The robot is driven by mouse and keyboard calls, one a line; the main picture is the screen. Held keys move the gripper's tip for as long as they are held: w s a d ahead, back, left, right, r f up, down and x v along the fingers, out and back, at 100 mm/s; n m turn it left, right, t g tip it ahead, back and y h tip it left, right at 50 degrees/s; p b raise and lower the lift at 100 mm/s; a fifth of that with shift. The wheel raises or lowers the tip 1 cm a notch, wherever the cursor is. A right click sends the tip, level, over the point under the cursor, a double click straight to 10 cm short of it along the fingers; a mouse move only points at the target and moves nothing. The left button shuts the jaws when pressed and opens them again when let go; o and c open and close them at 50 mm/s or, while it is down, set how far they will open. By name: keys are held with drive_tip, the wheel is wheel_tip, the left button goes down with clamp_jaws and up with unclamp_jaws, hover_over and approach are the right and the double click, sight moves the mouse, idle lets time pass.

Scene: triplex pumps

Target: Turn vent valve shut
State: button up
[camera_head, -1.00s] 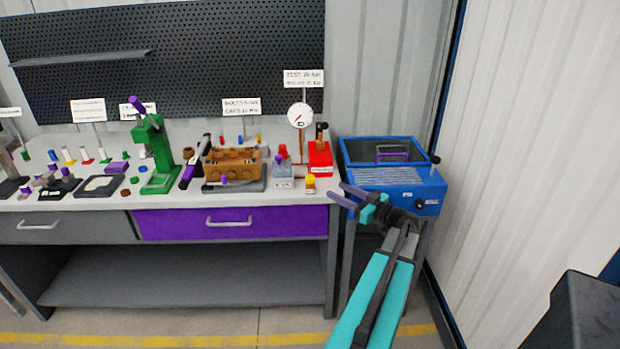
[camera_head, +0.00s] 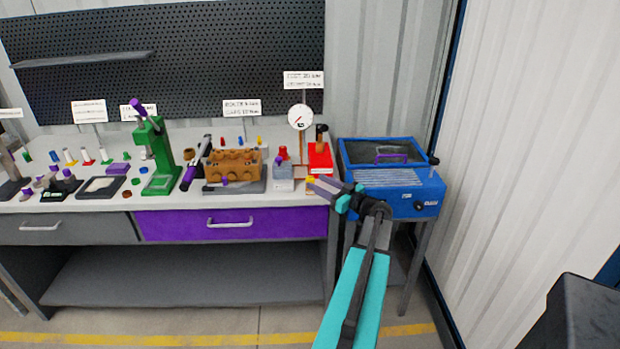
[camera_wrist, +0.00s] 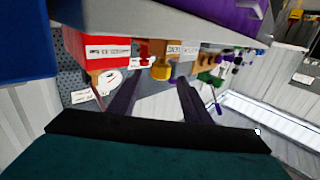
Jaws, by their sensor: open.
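The red test unit (camera_head: 319,158) stands at the right end of the bench, with a round white gauge (camera_head: 300,117) beside it. A grey block (camera_head: 283,171) with a red knob (camera_head: 283,153) sits to its left. A small yellow part (camera_head: 310,181) is partly hidden behind my gripper; I cannot tell which of these fittings is the vent valve. My gripper (camera_head: 318,187) is open at the bench's right front edge. In the wrist view my two fingers point toward the yellow part (camera_wrist: 161,70), which shows between their tips; I see no grip on it.
A blue machine (camera_head: 395,180) with a purple handle stands right of the bench, close to my arm. Left of the grey block are a brown pump body (camera_head: 233,163) and a green press (camera_head: 160,155). A purple drawer (camera_head: 235,222) is below the benchtop.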

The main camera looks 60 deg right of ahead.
sight(313, 180)
drive_tip(key=shift+w+d+p, duration=0.2)
drive_tip(key=shift+w, duration=1)
drive_tip(key=shift+w+d+p, duration=0.15)
drive_tip(key=shift+w+p, duration=0.05)
drive_tip(key=shift+w, duration=1)
drive_tip(key=c, duration=1)
drive_tip(key=shift+c, duration=0.2)
